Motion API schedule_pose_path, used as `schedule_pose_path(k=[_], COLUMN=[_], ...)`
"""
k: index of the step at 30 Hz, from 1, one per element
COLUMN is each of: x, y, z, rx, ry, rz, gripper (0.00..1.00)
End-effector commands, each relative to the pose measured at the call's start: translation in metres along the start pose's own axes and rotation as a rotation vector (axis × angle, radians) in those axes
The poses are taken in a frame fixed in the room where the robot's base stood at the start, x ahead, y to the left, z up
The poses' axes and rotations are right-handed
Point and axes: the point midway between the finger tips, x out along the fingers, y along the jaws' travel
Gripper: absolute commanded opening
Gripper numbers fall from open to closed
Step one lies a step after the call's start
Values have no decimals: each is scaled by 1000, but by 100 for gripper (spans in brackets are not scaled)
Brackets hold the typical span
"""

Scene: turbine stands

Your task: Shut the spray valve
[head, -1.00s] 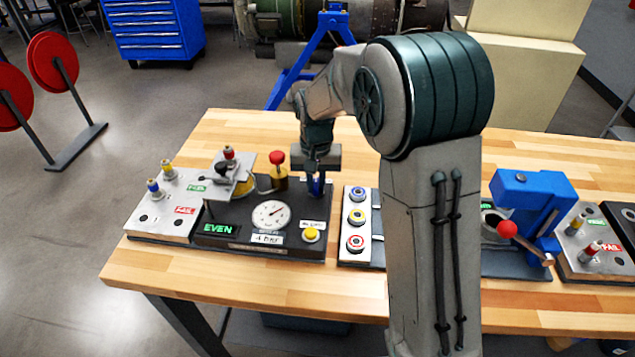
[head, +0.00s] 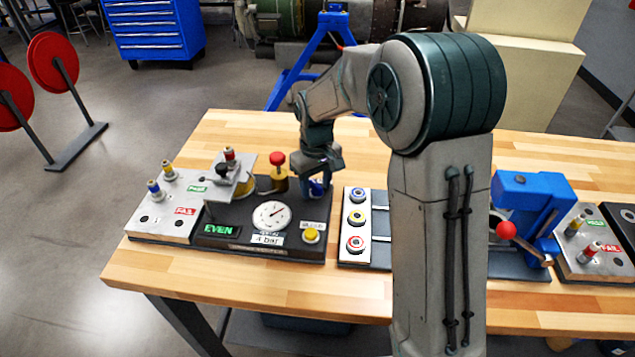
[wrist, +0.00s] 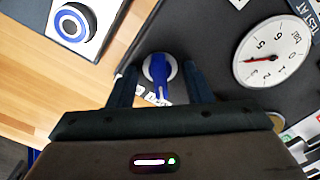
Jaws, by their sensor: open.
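In the wrist view a blue valve handle (wrist: 158,72) on a round light base sits on the black test stand, beside the pressure gauge (wrist: 271,52). I take this handle for the spray valve. My gripper (wrist: 160,66) is open, with one finger on each side of the handle. I cannot tell whether either finger touches it. In the head view my gripper (head: 317,186) is low over the right back part of the black stand (head: 222,239), and it largely hides the valve there.
A red-topped knob on a brass body (head: 278,172) stands left of my gripper. A yellow button (head: 311,236) is in front. A panel with ringed buttons (head: 357,218) lies to the right, then a blue press (head: 533,205). The table's back (head: 240,125) is clear.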

Motion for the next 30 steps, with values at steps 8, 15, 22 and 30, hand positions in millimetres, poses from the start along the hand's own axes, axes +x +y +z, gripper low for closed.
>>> schedule_pose_path(k=[8, 15, 22, 30], x=[-3, -21, -40, -51], y=[0, 0, 0, 0], z=[0, 0, 0, 0], rx=[1, 1, 1, 1], ry=[0, 0, 1, -1], rz=[0, 0, 0, 0], gripper=[45, 45, 45, 45])
